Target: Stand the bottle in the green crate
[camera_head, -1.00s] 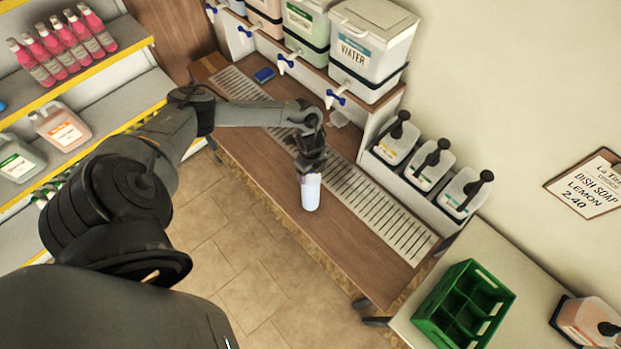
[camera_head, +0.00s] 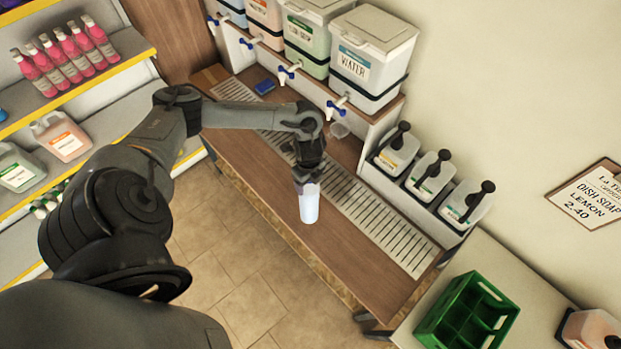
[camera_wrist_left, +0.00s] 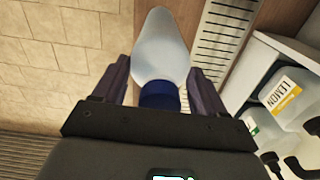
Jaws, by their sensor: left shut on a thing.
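The bottle (camera_head: 309,206) is pale bluish-white and hangs from my left gripper (camera_head: 308,184) over the wooden counter in the head view. In the left wrist view the bottle (camera_wrist_left: 161,50) shows a dark blue neck or cap between the two fingers of my left gripper (camera_wrist_left: 160,88), which is shut on it. I cannot tell from the head view how far its base is above the counter. The green crate (camera_head: 468,312) has several compartments and stands on the pale table at the lower right, away from the bottle. My right gripper is not in view.
Large dispensers with taps, one a water tub (camera_head: 371,55), line the back of the wooden counter (camera_head: 262,166). Several pump jugs (camera_head: 430,174) stand in a rack beside the drain grille (camera_head: 385,225). An orange jug (camera_head: 590,328) is right of the crate. Shelves stand left.

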